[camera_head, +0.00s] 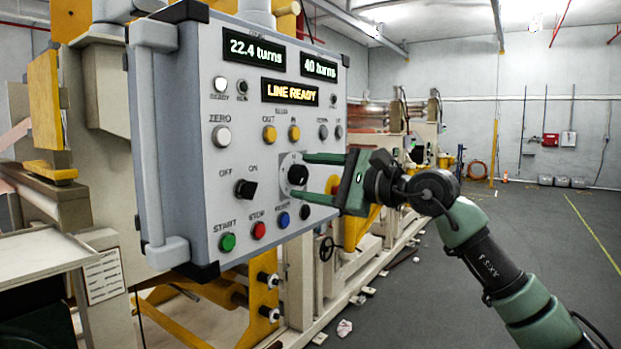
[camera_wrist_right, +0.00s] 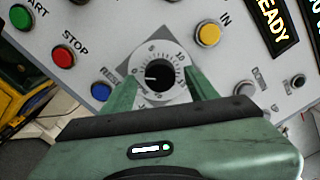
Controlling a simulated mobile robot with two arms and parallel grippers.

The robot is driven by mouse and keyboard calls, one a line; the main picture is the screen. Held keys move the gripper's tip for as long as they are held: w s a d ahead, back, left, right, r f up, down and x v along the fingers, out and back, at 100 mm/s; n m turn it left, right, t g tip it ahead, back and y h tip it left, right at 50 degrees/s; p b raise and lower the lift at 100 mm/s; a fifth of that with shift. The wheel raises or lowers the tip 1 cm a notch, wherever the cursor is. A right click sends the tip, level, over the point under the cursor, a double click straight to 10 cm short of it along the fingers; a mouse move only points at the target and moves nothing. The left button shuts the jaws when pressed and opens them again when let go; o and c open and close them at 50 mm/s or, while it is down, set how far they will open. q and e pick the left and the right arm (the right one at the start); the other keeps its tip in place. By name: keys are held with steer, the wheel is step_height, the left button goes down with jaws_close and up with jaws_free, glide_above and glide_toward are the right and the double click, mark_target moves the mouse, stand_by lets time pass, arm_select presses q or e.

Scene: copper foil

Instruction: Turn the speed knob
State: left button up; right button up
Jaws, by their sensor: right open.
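The speed knob (camera_head: 297,174) is a small black knob on a square dial plate, on the grey control panel (camera_head: 180,120). In the right wrist view the knob (camera_wrist_right: 159,76) shows within a numbered scale, its white mark pointing left towards the low end. My right gripper (camera_head: 316,177) is open, one green finger above the knob and one below in the head view. In the wrist view its fingers (camera_wrist_right: 162,92) stand on either side of the dial. I cannot tell whether either finger touches the knob. My left gripper is not in view.
A black OFF/ON switch (camera_head: 246,188) sits left of the dial. Green (camera_head: 227,242), red (camera_head: 258,230) and blue (camera_head: 283,220) buttons are below it. Yellow buttons (camera_head: 269,134) are above. Displays read 22.4 turns, 40 turns and LINE READY. Open floor (camera_head: 540,230) lies to the right.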

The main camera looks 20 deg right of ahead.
steer(key=shift+s+d, duration=0.1)
steer(key=shift+s+d+f+b, duration=0.1)
steer(key=shift+s+d+b, duration=0.15)
steer(key=shift+b, duration=0.05)
steer(key=b+v, duration=0.2)
steer(key=v, duration=0.5)
steer(key=shift+b, duration=0.3)
